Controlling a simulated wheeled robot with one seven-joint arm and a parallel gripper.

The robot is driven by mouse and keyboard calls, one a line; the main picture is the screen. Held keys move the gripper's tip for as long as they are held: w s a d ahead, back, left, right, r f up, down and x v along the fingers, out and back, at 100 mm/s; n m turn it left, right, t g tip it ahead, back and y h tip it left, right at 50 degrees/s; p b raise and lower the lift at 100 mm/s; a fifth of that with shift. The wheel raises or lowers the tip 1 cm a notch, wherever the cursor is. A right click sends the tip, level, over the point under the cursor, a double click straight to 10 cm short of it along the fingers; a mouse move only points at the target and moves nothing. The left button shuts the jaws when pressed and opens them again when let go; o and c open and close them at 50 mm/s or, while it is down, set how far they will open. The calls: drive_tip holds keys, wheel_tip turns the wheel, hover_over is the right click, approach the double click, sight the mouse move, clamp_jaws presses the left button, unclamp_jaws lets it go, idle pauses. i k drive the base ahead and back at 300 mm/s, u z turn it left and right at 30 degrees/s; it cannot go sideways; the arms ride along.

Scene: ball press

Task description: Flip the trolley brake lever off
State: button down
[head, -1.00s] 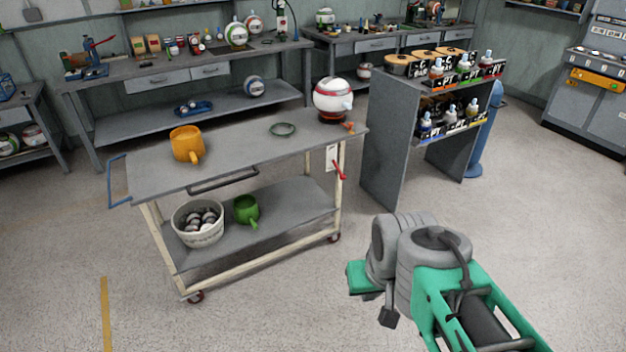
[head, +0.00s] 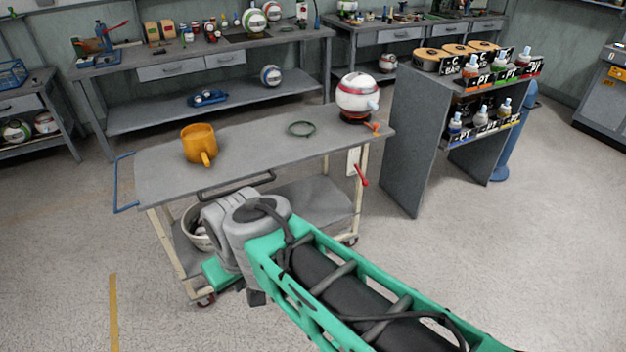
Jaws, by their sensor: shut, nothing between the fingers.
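The trolley (head: 245,152) stands left of centre in the head view, with a grey top, a lower shelf and cream legs on casters. Its red brake lever (head: 361,176) is on a pale plate (head: 352,161) at the right end, below the top. The lever slants down to the right. My gripper (head: 256,297) is mostly hidden behind my grey wrist; only a small dark part shows. It appears shut and empty, in front of the trolley's lower shelf, to the left of and below the lever and apart from it.
My wrist partly covers a white bucket (head: 196,232) below. A grey rack (head: 414,140) with bottles stands to the right. Open floor lies at front right.

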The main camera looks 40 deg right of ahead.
sight(365, 183)
drive_tip(key=z, duration=0.05)
drive_tip(key=i, duration=0.85)
drive_tip(key=z, duration=0.65)
drive_tip(key=i, duration=0.45)
drive_tip(key=z, duration=0.4)
